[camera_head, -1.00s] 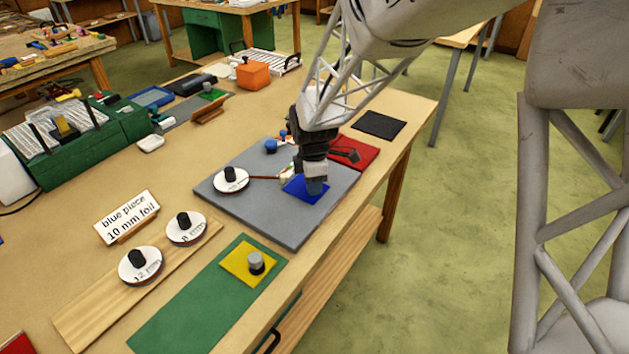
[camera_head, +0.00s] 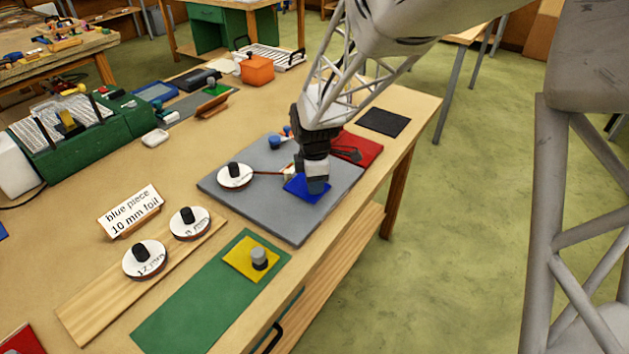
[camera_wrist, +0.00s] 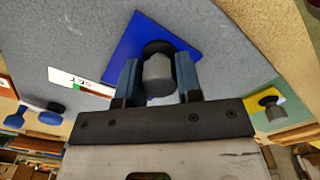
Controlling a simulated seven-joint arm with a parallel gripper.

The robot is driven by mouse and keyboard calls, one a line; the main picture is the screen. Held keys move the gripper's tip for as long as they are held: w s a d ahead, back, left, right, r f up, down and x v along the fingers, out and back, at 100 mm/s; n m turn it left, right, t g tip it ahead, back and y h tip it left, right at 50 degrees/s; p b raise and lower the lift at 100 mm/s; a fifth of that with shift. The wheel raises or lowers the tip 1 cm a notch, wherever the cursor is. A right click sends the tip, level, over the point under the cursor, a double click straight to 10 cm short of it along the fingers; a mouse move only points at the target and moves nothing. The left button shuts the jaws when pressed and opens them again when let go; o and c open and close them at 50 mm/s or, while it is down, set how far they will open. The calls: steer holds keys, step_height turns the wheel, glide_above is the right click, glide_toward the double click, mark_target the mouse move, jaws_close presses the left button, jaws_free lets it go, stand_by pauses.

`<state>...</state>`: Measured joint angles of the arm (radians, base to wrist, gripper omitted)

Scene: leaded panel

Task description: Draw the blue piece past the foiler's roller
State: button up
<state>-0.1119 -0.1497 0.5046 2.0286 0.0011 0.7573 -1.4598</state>
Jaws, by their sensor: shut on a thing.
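The blue piece (camera_head: 300,192) lies flat on or just above the grey board of the foiler (camera_head: 265,215). My gripper (camera_head: 317,184) is over it, shut on its grey knob. In the wrist view the knob (camera_wrist: 158,72) sits between my gripper's two blue fingers (camera_wrist: 158,85), with the blue piece (camera_wrist: 135,42) under it. A spool (camera_head: 235,175) with a black knob stands on the board to the left. A thin brown strip (camera_head: 268,173) runs from it toward my gripper. The roller is hard to make out; my gripper partly hides that area. Blue knobs (camera_head: 273,142) stand behind.
Two more spools (camera_head: 145,260) (camera_head: 190,222) rest on a wooden strip near a sign reading "blue piece 10 mm foil" (camera_head: 131,210). A yellow piece (camera_head: 245,258) lies on a green mat (camera_head: 190,310). A red mat (camera_head: 362,150) lies behind my gripper.

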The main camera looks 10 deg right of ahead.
mark_target(314, 200)
steer(key=shift+s+a, duration=1)
steer(key=shift+a, duration=0.15)
stand_by(0.8)
steer(key=shift+s, duration=0.1)
steer(key=shift+s+d, duration=0.65)
steer(key=shift+d, duration=0.1)
stand_by(0.4)
steer(key=shift+s+d+r, duration=0.35)
steer(key=shift+r, duration=0.5)
steer(key=shift+s+d+r, duration=0.4)
steer(key=shift+r, duration=0.4)
steer(key=shift+s+d+r, duration=0.35)
steer(key=shift+r, duration=0.5)
steer(key=shift+w+d, duration=0.1)
